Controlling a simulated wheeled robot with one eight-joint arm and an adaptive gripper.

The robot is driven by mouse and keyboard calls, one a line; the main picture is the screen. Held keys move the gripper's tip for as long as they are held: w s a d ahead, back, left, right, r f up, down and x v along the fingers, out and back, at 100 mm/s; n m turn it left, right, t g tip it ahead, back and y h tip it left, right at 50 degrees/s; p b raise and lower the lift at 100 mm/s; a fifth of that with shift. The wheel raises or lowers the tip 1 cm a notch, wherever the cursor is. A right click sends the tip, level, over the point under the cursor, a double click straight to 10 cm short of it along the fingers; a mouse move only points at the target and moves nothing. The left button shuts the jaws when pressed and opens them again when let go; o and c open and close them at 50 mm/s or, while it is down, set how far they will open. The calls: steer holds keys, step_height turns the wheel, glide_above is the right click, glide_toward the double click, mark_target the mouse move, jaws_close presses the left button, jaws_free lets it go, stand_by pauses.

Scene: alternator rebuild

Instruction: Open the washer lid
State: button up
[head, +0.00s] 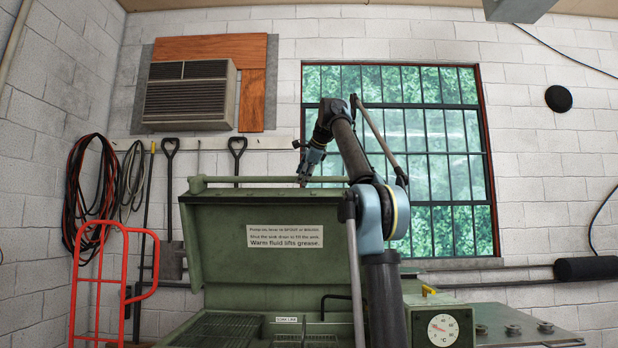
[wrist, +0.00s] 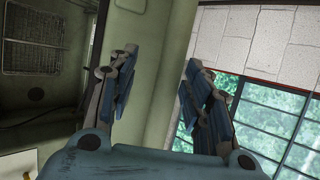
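The green washer lid (head: 225,262) stands raised and steeply tilted at the back of the washer, with its labelled inner face showing and a bar (head: 240,181) along its top edge. The washer's sink (head: 215,330) is uncovered below it. My gripper (head: 303,170) is at the lid's top edge, right of its middle. In the wrist view my gripper (wrist: 160,82) has its two blue-padded fingers apart, with a pale green part, apparently the lid's edge (wrist: 163,60), behind and between them. I cannot tell whether either finger touches it.
My arm crosses in front of the lid's right side. A temperature dial (head: 442,329) and a metal worktop (head: 525,325) are at the right. A red hand truck (head: 126,285) stands at the left. A barred window (head: 430,150) is behind; shovels hang on the wall.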

steer(key=shift+s+d, duration=0.35)
steer(key=shift+s, duration=0.45)
steer(key=shift+s+d, duration=0.35)
steer(key=shift+s, duration=0.4)
steer(key=shift+s+d, duration=0.35)
steer(key=shift+s, duration=0.45)
steer(key=shift+f, duration=0.1)
steer(key=s+d+f+n+g+h, duration=0.1)
steer(key=s+f+n, duration=0.4)
steer(key=s+f, duration=1)
steer(key=s+d+f+n+g+h, duration=0.1)
steer(key=s+d+f+n+g, duration=0.2)
steer(key=s+f, duration=1.1)
steer(key=s+d+f+n+g+h, duration=0.2)
steer(key=s+d+f+n, duration=0.5)
steer(key=f, duration=3.5)
steer(key=s+n+g, duration=0.1)
steer(key=s+n, duration=0.1)
steer(key=s, duration=0.6)
steer(key=shift+s+f, duration=0.25)
steer(key=shift+s, duration=0.1)
steer(key=shift+d, duration=0.1)
steer(key=shift+w+f, duration=0.2)
steer(key=shift+w, duration=0.3)
